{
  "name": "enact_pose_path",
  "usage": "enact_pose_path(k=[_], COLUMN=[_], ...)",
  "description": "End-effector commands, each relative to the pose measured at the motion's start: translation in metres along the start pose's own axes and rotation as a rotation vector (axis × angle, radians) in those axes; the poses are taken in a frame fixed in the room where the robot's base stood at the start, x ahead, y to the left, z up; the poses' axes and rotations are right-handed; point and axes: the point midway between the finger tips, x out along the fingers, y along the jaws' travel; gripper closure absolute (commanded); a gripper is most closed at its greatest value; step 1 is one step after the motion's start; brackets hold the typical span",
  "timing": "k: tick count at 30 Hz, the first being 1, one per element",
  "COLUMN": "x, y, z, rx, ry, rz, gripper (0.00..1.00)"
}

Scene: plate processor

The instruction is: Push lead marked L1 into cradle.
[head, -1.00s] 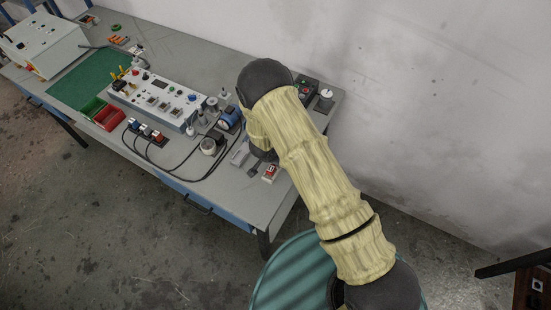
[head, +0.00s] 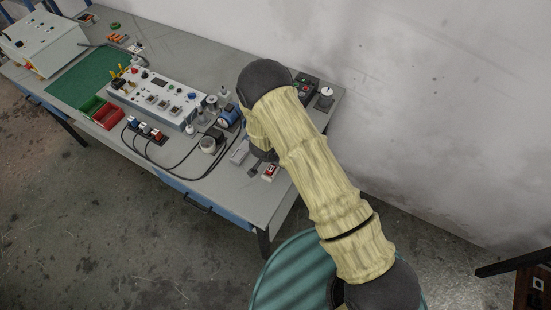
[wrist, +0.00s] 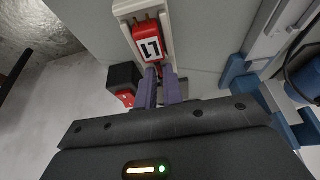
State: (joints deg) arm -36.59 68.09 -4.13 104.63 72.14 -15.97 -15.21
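The lead marked L1 (wrist: 149,42) is a red block with a white label, seen in the wrist view at top centre. It lies between the walls of a pale channel-shaped cradle (wrist: 121,8). How deeply it is seated is hard to tell. My gripper (wrist: 160,82) is at the lead's near end, its two purple fingers close together with a narrow strip of red between them. The fingers appear shut on this end. In the head view, a small red and white piece (head: 270,172) shows near the table's right front edge; my arm hides the fingers there.
A control panel box (head: 160,100), red and green bins (head: 107,117) and dark cables stand left of my arm on the grey table (head: 225,190). A dark box with a red part (wrist: 124,84) is left of the fingers. A teal drum (head: 285,275) stands below.

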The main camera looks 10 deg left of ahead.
Motion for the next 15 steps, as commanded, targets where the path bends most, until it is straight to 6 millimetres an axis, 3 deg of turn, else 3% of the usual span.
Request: enact_pose_path(k=[1, 3, 15], x=[-0.0002, -0.0002, -0.0054], y=[-0.0001, 0.0, -0.0005], z=[-0.0001, -0.0001, -0.0003], rx=[0.0, 0.0, 0.001], ry=[0.0, 0.0, 0.001], rz=[0.0, 0.0, -0.001], gripper=[0.81, 0.69, 0.69])
